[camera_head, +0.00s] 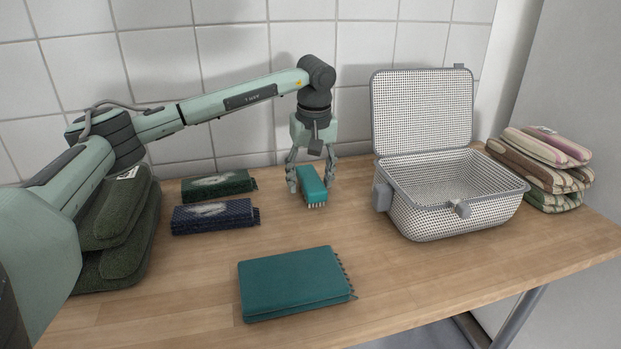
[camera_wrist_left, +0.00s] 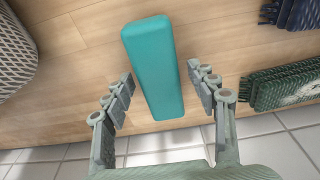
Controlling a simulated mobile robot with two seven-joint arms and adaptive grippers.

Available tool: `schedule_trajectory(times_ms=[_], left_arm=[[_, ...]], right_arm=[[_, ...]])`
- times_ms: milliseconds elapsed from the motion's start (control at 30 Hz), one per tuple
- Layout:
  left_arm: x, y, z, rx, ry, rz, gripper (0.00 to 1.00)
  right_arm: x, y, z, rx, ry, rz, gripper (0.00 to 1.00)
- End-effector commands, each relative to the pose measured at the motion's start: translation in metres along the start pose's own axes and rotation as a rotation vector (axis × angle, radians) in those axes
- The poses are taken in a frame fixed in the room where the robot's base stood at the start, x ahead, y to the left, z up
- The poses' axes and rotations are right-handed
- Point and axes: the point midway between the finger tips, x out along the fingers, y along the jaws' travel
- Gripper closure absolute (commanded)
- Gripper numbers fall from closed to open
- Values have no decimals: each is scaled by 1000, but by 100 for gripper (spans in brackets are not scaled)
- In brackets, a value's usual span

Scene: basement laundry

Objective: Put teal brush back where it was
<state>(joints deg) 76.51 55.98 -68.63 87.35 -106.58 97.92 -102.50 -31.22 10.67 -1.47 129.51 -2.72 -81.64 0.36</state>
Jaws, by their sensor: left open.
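The teal brush (camera_head: 313,187) lies on the wooden table, bristles showing at its front end, left of the mesh basket. It also shows in the left wrist view (camera_wrist_left: 153,68) as a long teal block. My left gripper (camera_head: 311,180) is open and comes down over the brush from above, a finger on each side. In the left wrist view, my left gripper's fingers (camera_wrist_left: 160,82) straddle the wall-side part of the brush, with a visible gap on the right. Contact on the left is hard to tell. My right gripper is in neither view.
A mesh basket (camera_head: 413,217) with its lid open stands to the right, empty inside. Dark green (camera_head: 218,185) and navy (camera_head: 214,215) fringed blocks lie to the left. A teal flat item (camera_head: 293,283) lies in front. Folded cloth stacks stand at left (camera_head: 117,222) and right (camera_head: 543,168).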

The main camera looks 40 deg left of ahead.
Motion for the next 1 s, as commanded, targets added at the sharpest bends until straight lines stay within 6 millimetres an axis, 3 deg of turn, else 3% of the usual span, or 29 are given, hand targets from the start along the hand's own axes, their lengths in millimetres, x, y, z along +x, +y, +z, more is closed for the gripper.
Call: schedule_trajectory(times_ms=[233,700,1000], left_arm=[[-17,1,-1,0,2,4,42],[-109,1,-1,0,1,3,42],[-124,0,0,0,0,0,42]], right_arm=[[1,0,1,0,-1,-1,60],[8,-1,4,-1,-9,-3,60],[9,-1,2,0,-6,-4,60]])
